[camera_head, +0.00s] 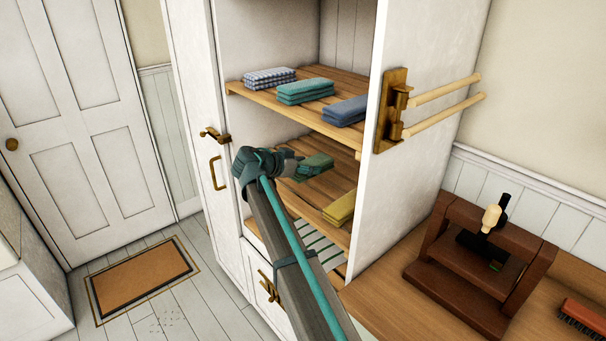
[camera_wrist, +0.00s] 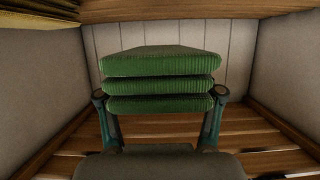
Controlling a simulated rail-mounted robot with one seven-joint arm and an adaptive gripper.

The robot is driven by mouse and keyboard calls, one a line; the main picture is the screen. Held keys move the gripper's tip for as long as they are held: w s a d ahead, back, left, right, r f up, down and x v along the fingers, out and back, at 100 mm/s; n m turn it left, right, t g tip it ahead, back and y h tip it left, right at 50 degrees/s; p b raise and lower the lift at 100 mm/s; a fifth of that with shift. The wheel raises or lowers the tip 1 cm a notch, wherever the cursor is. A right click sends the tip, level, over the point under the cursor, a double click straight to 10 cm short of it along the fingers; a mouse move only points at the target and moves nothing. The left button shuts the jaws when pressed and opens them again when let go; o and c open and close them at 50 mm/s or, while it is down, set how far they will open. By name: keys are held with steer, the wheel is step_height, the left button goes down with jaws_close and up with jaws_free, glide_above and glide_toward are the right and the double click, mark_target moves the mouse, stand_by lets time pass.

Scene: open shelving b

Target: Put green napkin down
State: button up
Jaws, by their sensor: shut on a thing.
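The green napkin (camera_head: 315,165) is a folded, ribbed stack. It is inside the cupboard at the middle shelf (camera_head: 318,195), under the upper shelf. My gripper (camera_head: 291,164) reaches in from the left front and is shut on it. In the wrist view the napkin (camera_wrist: 160,82) shows as several green layers between the two fingers of my gripper (camera_wrist: 160,110), lying level. I cannot tell whether the napkin touches the shelf.
A yellow folded napkin (camera_head: 341,208) lies on the middle shelf to the right. The upper shelf (camera_head: 320,118) holds a checked napkin (camera_head: 269,77), a teal napkin (camera_head: 305,91) and a blue napkin (camera_head: 346,111). The cupboard side panel (camera_head: 385,200) stands close right.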

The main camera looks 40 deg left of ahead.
mark_target(303, 186)
steer(key=a+f, duration=0.1)
steer(key=w+a+f+p, duration=0.1)
steer(key=f, duration=0.1)
steer(key=shift+w+a, duration=0.15)
steer(key=shift+a, duration=0.05)
step_height(303, 186, down, 3)
steer(key=shift+a+r+p, duration=0.1)
steer(key=shift+p, duration=0.85)
steer(key=shift+f, duration=0.35)
steer(key=shift+f, duration=0.15)
steer(key=o, duration=1.2)
